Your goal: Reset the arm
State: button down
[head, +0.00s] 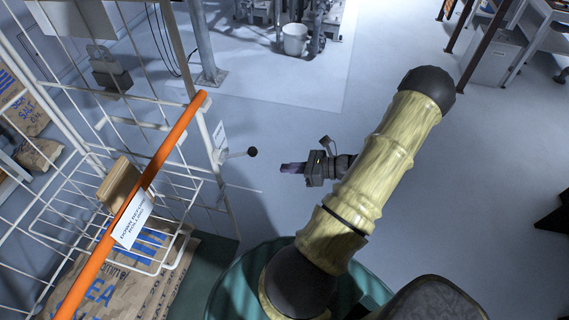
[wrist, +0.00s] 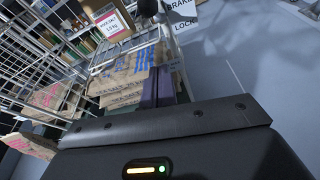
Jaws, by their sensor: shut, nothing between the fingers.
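My gripper (head: 293,168) shows in the head view near the middle of the picture, over the open floor and pointing left. Its fingers are shut with nothing between them. It is to the right of the wire cart and apart from it. In the wrist view the purple-grey fingers (wrist: 160,88) show beyond the dark gripper housing, with the cart and its sacks behind them. My bamboo-coloured arm reaches up and across the right of the head view, bent at a dark joint.
The wire cart has an orange bar (head: 135,200) and a black-knobbed lever (head: 251,152) sticking out toward my gripper. Paper sacks (head: 140,285) lie in the cart. A white bucket (head: 295,39) stands at the back. The floor (head: 480,170) at right is clear.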

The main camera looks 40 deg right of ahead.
jog(key=a+r+n+g+h, duration=0.2)
jog(key=a+r+n, duration=0.3)
jog(key=a+n, duration=0.3)
jog(key=w+a+r+n+g+h, duration=0.1)
jog(key=a+r+n+g+h, duration=0.2)
jog(key=a+n, duration=0.6)
jog(key=a+r+n+g+h, duration=0.3)
jog(key=a+r+n, duration=0.4)
jog(key=n, duration=0.7)
jog(key=shift+w+a+r+g, duration=0.2)
jog(key=shift+a+r+g, duration=0.15)
jog(key=shift+a+g, duration=0.4)
jog(key=shift+w, duration=0.1)
jog(key=shift+s+d, duration=0.2)
